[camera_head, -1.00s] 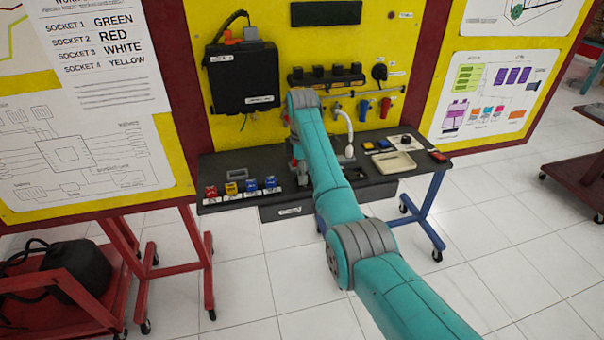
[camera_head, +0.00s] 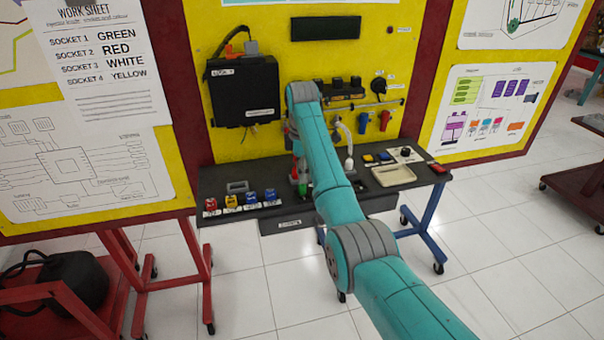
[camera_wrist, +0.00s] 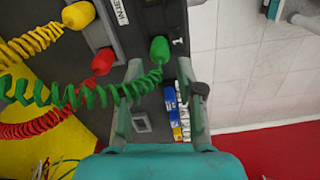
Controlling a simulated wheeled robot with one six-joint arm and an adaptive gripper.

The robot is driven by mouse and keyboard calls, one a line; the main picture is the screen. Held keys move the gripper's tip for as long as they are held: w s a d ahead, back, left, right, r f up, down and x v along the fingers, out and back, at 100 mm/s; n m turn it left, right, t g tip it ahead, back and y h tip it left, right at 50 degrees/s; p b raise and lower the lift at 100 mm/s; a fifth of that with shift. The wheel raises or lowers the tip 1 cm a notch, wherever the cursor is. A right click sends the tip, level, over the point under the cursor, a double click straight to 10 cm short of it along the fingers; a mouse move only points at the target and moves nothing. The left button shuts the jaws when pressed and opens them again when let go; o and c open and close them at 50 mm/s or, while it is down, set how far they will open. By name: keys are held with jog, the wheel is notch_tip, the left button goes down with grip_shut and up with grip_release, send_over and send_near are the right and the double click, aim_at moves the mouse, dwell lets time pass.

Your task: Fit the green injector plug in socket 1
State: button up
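The green injector plug (camera_wrist: 159,49) is a rounded green body in the wrist view, with a coiled green cord (camera_wrist: 80,92) running left across my gripper. My gripper (camera_wrist: 160,64) has its two fingers apart, and the plug shows between and just beyond their tips. I cannot tell whether either finger touches it. A red plug (camera_wrist: 103,61) and a yellow plug (camera_wrist: 78,14) stand to the left. In the head view a row of dark sockets (camera_head: 340,88) is on the yellow panel, partly behind my arm; I cannot read which is socket 1. My gripper is mostly hidden there.
The work sheet (camera_head: 97,55) lists socket 1 as green. A black box (camera_head: 243,90) is on the panel. Small red, yellow and blue items (camera_head: 251,197) line the left front of the dark bench (camera_head: 225,178). A beige tray (camera_head: 393,175) lies at right.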

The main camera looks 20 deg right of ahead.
jog(key=o, duration=0.5)
jog(key=shift+o, duration=0.2)
jog(key=shift+f, duration=0.15)
